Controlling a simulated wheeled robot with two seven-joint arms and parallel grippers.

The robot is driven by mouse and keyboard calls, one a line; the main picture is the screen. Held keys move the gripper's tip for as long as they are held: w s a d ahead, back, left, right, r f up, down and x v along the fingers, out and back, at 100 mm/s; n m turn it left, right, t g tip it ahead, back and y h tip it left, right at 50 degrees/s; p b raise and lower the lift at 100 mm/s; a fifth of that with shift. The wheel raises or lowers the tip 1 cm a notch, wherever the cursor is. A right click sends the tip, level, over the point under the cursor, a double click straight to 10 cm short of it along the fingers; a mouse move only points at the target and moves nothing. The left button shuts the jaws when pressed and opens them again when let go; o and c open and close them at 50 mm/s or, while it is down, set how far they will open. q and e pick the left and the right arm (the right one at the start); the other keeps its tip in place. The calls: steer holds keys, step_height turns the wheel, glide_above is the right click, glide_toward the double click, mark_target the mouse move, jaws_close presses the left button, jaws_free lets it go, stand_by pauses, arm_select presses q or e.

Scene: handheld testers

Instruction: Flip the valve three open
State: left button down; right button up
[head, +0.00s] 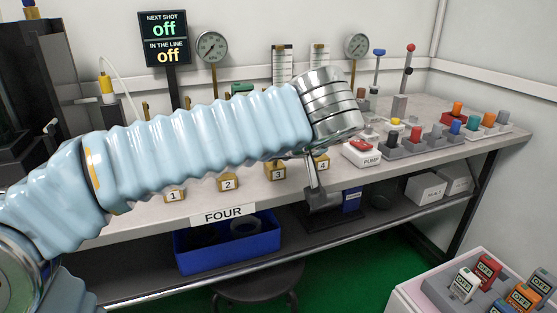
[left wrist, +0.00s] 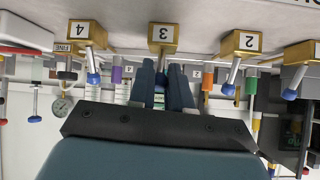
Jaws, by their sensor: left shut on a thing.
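Valve three is a yellow block labelled 3 (left wrist: 163,36) in the left wrist view, which shows the scene upside down. The 3 block (head: 275,171) also shows at the bench's front edge in the head view, partly under my left arm. My left gripper (left wrist: 160,66) has its two dark fingers on either side of valve three's handle, closed on it. The handle's blue part (left wrist: 159,82) shows between the fingers; the rest is largely hidden. In the head view my left arm crosses the bench and hides the fingers. My right gripper is in neither view.
Valve two (left wrist: 240,42) and valve four (left wrist: 88,33) stand close on either side, with blue-tipped levers. A sign (head: 164,39) reads off on both lines. A blue bin (head: 228,245) is below.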

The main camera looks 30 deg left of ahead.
arm_select(q)
steer(key=shift+f, duration=0.1)
stand_by(0.4)
steer(key=c, duration=1.1)
jaws_free()
steer(key=shift+d, duration=0.1)
steer(key=p+v, duration=0.2)
steer(key=v, duration=1.1)
steer(key=shift+s+d, duration=0.25)
steer(key=shift+d, duration=0.1)
